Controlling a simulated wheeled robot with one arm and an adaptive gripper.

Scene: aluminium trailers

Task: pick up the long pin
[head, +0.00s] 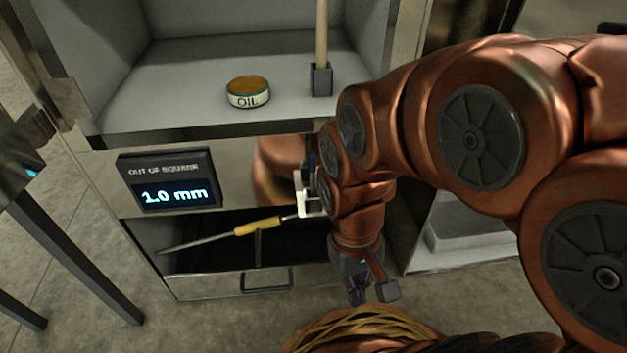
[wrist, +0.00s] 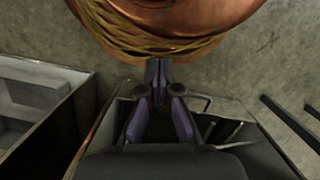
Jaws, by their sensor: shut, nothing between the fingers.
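My gripper (head: 370,292) hangs fingers-down just in front of the open drawer's right end. In the wrist view its dark fingertips (wrist: 158,72) meet, with nothing between them. The open drawer (head: 185,287) has a dark inside, and part of it is hidden by my arm. In the wrist view, thin upright and slanted rods (wrist: 234,132) show in the drawer, right of the fingers. I cannot tell whether one of them is the long pin. A tool with a yellow handle and a long thin shaft (head: 195,243) lies slanted across the drawer in the head view.
An oil tin (head: 248,93) and an upright wooden handle (head: 321,45) stand on the shelf above. A display (head: 170,182) reads 1.0 mm. A grey compartmented tray (wrist: 40,105) is left in the wrist view. Open floor lies in front.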

